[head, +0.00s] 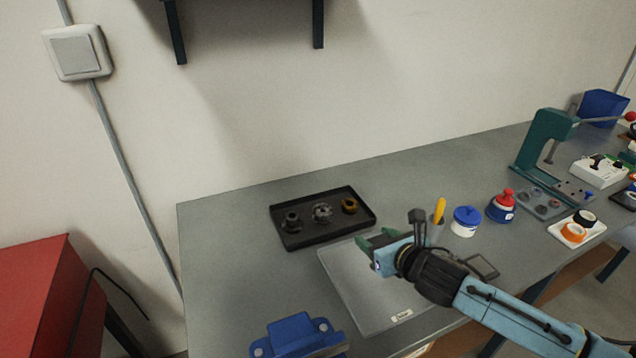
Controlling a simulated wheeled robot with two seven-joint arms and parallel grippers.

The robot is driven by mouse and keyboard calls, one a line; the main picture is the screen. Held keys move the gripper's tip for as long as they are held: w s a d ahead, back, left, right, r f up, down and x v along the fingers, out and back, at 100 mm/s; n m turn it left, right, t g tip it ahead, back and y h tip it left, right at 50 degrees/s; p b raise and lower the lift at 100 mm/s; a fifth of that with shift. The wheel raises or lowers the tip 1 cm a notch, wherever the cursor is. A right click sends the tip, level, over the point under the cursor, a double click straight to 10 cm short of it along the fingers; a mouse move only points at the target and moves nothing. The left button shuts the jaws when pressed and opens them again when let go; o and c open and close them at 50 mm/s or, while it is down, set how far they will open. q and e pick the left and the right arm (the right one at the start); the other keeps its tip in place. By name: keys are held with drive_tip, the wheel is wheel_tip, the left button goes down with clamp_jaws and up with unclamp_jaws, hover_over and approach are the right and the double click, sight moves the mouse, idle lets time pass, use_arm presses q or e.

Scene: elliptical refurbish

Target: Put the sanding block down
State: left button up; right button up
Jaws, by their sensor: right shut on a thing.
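My right gripper (378,246) comes in from the lower right and is over the back right part of a grey mat (355,290). It is shut on the sanding block (368,243), of which little can be told apart from the jaws; a dark green piece shows there. I cannot tell whether the block touches the mat. The mat has a small white label at its front edge. My left gripper is not in view.
A black tray (283,237) with several small parts lies behind the mat. A blue fixture (296,335) is at the front. A cup with a yellow tool (439,211), a blue-lidded jar (466,221) and a red-capped bottle (502,207) stand right. A green press (543,150) is farther right.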

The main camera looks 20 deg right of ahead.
drive_tip(key=shift+s+a+r, duration=0.15)
drive_tip(key=shift+a, duration=0.3)
drive_tip(key=s+a+r+m+h+b, duration=0.1)
drive_tip(key=s+a+r+b, duration=0.3)
drive_tip(key=s+a, duration=0.2)
drive_tip(key=shift+s+a, duration=0.25)
drive_tip(key=shift+a, duration=0.7)
drive_tip(key=shift+r, duration=0.1)
